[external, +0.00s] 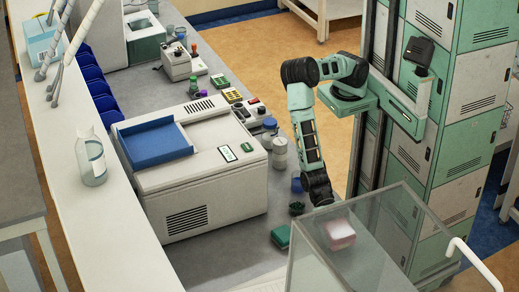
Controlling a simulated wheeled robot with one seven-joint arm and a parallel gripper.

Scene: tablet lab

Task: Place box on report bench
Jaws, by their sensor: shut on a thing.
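A pink and white box (340,235) shows through a clear panel at the lower middle right of the external view. My gripper (326,209) points down right above the box and is shut on it; the fingertips are small and partly hidden behind the panel. The grey bench (235,262) with lab machines runs down the left and middle of the view. I cannot tell whether this is the report bench, or whether the box touches a surface.
A clear-walled enclosure (308,265) with a white rail (470,260) stands in front. A green box (281,236) and dark cups lie left of my gripper. A large white machine with a blue tray (155,145) fills the bench. Green and white lockers (475,80) stand right.

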